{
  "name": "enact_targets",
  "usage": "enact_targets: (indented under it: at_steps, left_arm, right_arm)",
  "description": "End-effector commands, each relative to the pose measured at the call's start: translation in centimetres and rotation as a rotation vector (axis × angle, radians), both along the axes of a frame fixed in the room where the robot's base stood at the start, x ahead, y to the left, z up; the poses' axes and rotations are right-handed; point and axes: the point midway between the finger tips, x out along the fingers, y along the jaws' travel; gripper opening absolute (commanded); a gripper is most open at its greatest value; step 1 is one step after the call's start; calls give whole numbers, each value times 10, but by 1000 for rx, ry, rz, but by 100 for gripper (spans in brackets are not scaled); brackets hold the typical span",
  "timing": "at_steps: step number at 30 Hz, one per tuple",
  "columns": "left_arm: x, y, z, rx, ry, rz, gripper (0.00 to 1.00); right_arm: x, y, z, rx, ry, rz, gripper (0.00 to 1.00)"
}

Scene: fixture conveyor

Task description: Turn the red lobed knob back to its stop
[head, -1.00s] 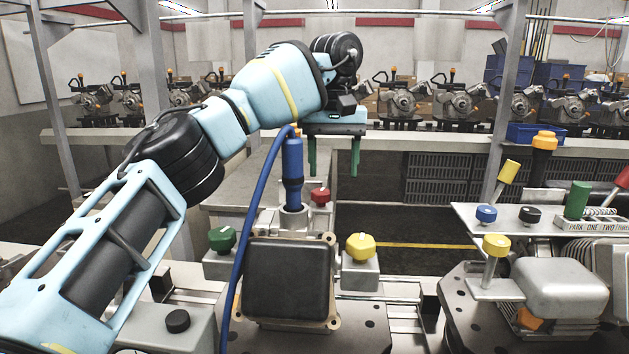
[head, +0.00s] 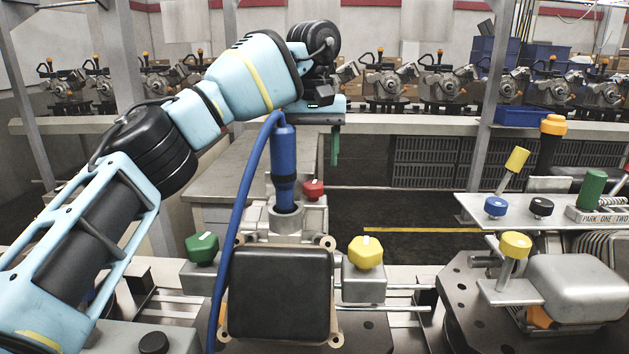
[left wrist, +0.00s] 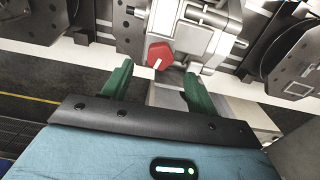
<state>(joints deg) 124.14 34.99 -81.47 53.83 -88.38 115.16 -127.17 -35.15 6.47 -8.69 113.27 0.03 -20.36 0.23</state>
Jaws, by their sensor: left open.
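The red lobed knob (head: 314,188) sits on the far side of the metal fixture, right of the upright blue cylinder. In the left wrist view the red knob (left wrist: 160,55) shows a white pointer line slanting to the lower left. My left gripper (left wrist: 158,73) is open, its green fingers on either side of the line to the knob. The knob appears just beyond the fingertips, with no contact visible. In the head view my left gripper (head: 312,148) hangs above and behind the knob; one finger is hidden by the blue cylinder. My right gripper is out of view.
The blue cylinder (head: 284,155) with its hose stands close to the red knob. A green knob (head: 202,248) and a yellow knob (head: 366,252) flank the black-covered block (head: 280,293). Another fixture with coloured knobs stands at right. The dark floor behind is clear.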

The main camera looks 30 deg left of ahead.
Motion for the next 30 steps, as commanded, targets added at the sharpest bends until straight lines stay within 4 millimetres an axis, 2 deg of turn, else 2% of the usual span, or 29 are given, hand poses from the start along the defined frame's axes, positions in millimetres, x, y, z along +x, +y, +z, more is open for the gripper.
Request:
enact_targets:
  at_steps: [1, 12, 23, 30]
  left_arm:
    - [1, 0, -13, -2, 7, -2, 59]
    - [0, 0, -52, 0, 0, 1, 59]
    - [0, 0, -57, -1, 1, 1, 59]
    - [0, 0, -57, -1, 1, 1, 27]
  right_arm:
    - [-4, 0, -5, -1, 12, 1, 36]
    - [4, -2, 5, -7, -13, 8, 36]
    - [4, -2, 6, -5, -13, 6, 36]
    - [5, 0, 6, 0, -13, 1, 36]
